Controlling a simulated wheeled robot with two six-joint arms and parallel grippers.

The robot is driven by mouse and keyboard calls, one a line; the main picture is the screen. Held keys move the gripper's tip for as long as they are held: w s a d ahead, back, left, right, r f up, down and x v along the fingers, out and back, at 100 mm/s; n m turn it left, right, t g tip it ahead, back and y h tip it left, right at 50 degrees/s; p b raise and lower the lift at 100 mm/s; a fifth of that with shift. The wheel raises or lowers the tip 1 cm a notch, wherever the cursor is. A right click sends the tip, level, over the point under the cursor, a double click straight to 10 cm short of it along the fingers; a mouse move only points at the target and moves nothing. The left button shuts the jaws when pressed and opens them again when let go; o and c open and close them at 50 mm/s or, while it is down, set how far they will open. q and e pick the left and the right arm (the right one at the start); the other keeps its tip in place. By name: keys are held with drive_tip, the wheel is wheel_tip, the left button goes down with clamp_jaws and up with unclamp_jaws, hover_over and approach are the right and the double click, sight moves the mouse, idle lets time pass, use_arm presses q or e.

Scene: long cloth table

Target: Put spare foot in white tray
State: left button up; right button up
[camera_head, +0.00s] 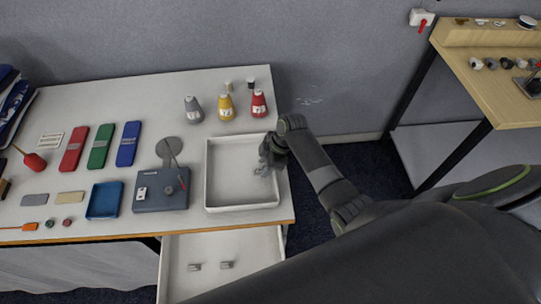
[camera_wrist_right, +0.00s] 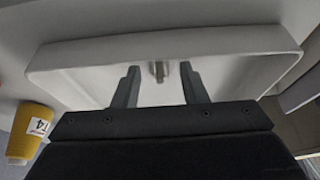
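The white tray (camera_head: 240,206) lies on the right end of the table, and it also fills much of the right wrist view (camera_wrist_right: 80,62). My right gripper (camera_head: 264,168) is over the right side of the tray, pointing down into it. In the right wrist view its two fingers (camera_wrist_right: 158,86) are spread apart. A small grey foot (camera_wrist_right: 158,72) shows between and beyond the fingertips, with clear gaps to both fingers. It appears to be in the tray, though its exact contact is hard to tell. My left gripper is not in view.
An open drawer (camera_head: 175,285) below the tabletop holds two small grey pieces (camera_head: 194,267) (camera_head: 227,265). A grey device (camera_head: 160,197) stands left of the tray. Grey, yellow (camera_head: 226,107) and red (camera_head: 259,105) bottles stand behind. A blue tray (camera_head: 104,200) is further left.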

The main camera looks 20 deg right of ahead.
drive_tip(key=b+v, duration=0.1)
drive_tip(key=v, duration=1.1)
